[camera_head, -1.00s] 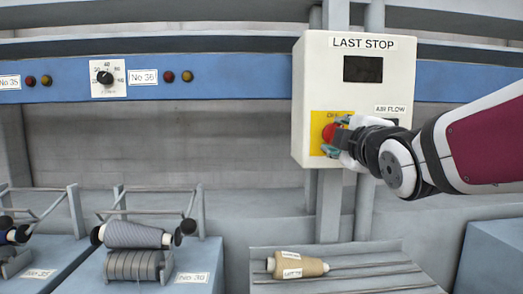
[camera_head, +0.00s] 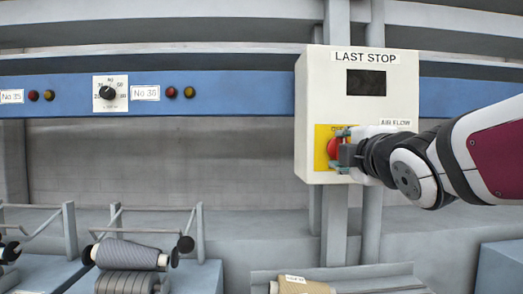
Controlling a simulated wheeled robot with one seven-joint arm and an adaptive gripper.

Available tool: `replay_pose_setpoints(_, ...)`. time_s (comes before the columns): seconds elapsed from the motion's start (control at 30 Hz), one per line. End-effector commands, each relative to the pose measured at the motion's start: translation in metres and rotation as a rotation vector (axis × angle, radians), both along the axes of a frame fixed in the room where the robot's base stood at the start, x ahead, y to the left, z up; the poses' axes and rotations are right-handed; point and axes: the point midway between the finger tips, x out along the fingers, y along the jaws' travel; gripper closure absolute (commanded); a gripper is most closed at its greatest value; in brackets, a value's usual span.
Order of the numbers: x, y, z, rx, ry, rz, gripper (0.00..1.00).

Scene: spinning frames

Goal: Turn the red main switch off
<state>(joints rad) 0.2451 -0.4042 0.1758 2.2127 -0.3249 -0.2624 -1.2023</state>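The red main switch (camera_head: 333,148) sits on a yellow plate (camera_head: 321,160) at the lower left of the white control box (camera_head: 348,108), which is labelled LAST STOP. Its right part is hidden by my gripper. My gripper (camera_head: 341,148) reaches in from the right, with its teal-grey fingertips at the switch, one at its upper edge and one at its lower edge. The fingers look spread around the knob. I cannot tell whether they touch or grip it.
The box hangs on grey posts (camera_head: 333,225). A blue rail (camera_head: 230,93) with a dial (camera_head: 106,93) and small lamps (camera_head: 170,92) runs behind it. Below are grey yarn cones (camera_head: 130,254) on holders and a tan cone (camera_head: 305,287) on a tray.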

Motion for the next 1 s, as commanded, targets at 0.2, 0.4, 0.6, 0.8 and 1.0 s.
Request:
replay_pose_setpoints(0.2,0.000,0.000,-0.001,-0.002,0.002,-0.001,0.40)
replay_pose_setpoints(0.4,0.000,0.000,0.000,-0.001,0.001,0.000,0.40)
replay_pose_setpoints(0.6,-0.015,0.001,0.001,-0.002,-0.002,0.001,0.40)
replay_pose_setpoints(0.8,-0.051,0.001,0.001,-0.001,-0.003,0.002,0.40)
replay_pose_setpoints(1.0,-0.087,0.001,0.000,0.000,-0.002,0.002,0.40)
